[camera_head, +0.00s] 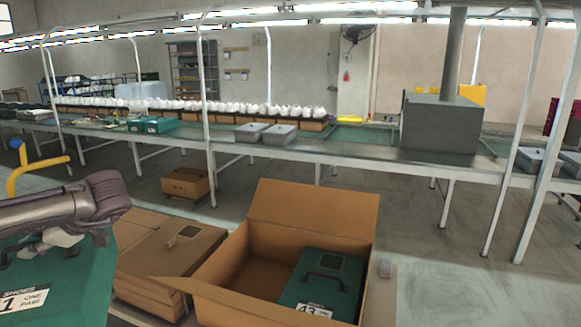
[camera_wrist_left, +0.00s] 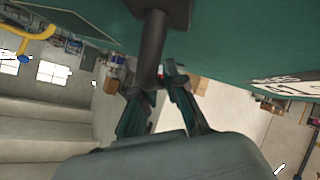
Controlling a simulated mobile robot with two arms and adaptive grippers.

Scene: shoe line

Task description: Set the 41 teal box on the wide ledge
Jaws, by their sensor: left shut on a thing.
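A teal shoe box (camera_head: 62,278) with a white label, partly cut off and ending in "1 ONE PAIR", hangs at the lower left of the head view. My left gripper (camera_head: 52,242) is shut on its dark handle. In the left wrist view the teal box (camera_wrist_left: 235,40) fills the top, and the gripper's fingers (camera_wrist_left: 160,105) meet at the dark handle (camera_wrist_left: 153,48). The box is up in the air, cut by the picture's left edge. I cannot tell which surface is the wide ledge. My right gripper is not in view.
An open cardboard carton (camera_head: 312,215) holds another teal box (camera_head: 322,280) labelled 43. A closed brown carton (camera_head: 165,255) is beside it. A long bench (camera_head: 350,148) with shoes, boxes and a grey machine (camera_head: 438,125) runs behind. Yellow tubing (camera_head: 38,168) is at left. Floor at right is clear.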

